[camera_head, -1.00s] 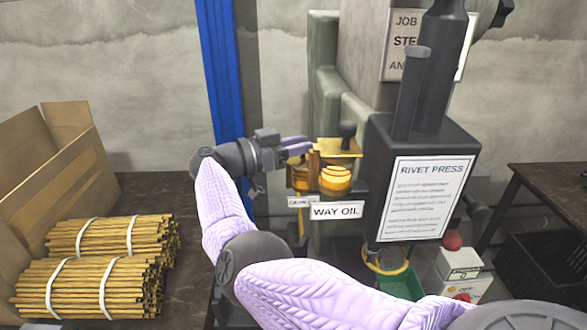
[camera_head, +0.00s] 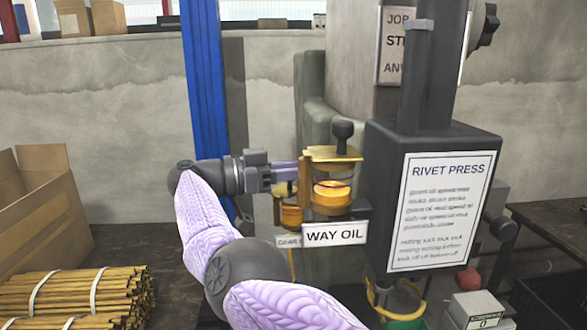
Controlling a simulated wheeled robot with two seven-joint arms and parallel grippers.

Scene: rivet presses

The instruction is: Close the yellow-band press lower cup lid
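The rivet press (camera_head: 432,135) stands at the right with a dark front box. Two oil cups hang at its left side: one with amber contents (camera_head: 332,193) behind a WAY OIL sign, and a smaller one (camera_head: 291,214) by a partly hidden GEAR sign. A gold plate (camera_head: 333,154) with a black knob (camera_head: 343,131) sits above the WAY OIL cup, with a gap between them. I cannot tell which part is the lower cup's lid. My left gripper (camera_head: 290,176) points right, its purple fingers beside the gold bracket. Its opening and any contact are unclear. My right gripper is not in view.
A blue post (camera_head: 212,100) rises behind my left wrist. Bundled sticks (camera_head: 85,297) and an open cardboard box (camera_head: 40,215) are at the left. A dark table (camera_head: 555,220) is at the right.

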